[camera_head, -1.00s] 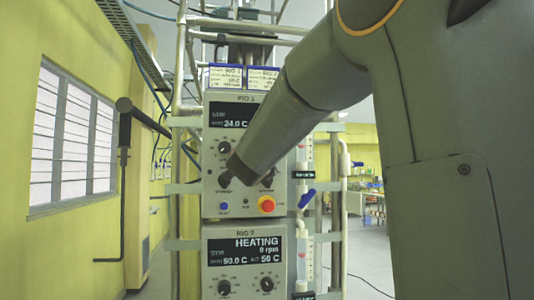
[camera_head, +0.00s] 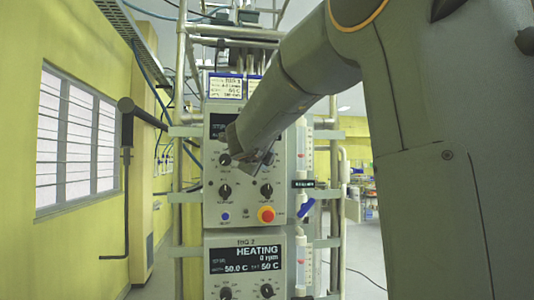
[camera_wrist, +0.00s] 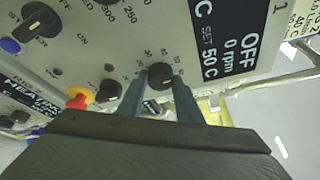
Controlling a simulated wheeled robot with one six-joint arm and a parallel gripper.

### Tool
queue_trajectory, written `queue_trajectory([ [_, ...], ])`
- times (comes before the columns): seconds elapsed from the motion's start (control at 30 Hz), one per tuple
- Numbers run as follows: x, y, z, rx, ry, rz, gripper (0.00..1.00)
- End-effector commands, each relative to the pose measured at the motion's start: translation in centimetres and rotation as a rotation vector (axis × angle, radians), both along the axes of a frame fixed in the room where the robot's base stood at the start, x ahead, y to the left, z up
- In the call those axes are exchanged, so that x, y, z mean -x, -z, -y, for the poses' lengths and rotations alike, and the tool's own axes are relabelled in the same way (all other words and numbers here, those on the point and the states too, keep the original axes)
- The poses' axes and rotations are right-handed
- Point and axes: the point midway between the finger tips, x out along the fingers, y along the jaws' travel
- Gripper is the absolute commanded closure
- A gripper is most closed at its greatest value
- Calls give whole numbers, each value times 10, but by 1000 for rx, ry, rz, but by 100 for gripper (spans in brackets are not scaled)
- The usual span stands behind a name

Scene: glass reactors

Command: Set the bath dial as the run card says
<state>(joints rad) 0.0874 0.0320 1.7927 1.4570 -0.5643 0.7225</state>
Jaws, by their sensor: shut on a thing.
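My gripper (camera_wrist: 160,90) is at the upper rig's panel, with one finger on each side of a round black dial (camera_wrist: 160,74), shut on it. Scale numbers around this dial are partly hidden by the fingers. The panel's display (camera_wrist: 226,45) reads OFF, 0 rpm and SET 50 C. In the head view my gripper (camera_head: 262,162) covers the dial and most of that display. The run cards (camera_head: 225,87) hang above the panel; the left one is headed RIG 1, its smaller lines too blurred to read surely.
Below the dials are a red-and-yellow stop button (camera_head: 266,214) and a blue button (camera_head: 225,217). The Rig 2 panel (camera_head: 247,257) below reads HEATING, 50 C. Steel rails and a glass column (camera_head: 306,150) stand close at the right.

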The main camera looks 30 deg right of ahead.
Motion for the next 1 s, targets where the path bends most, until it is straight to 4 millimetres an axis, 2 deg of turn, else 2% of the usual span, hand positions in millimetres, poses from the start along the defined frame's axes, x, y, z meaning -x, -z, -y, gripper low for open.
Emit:
queue_trajectory([
  [0.2, 2, -5, 2, -172, 3, 49, 91],
  [0.5, 1, -4, 3, -333, 2, 96, 91],
  [1.0, 1, -2, 3, -401, 3, 115, 91],
])
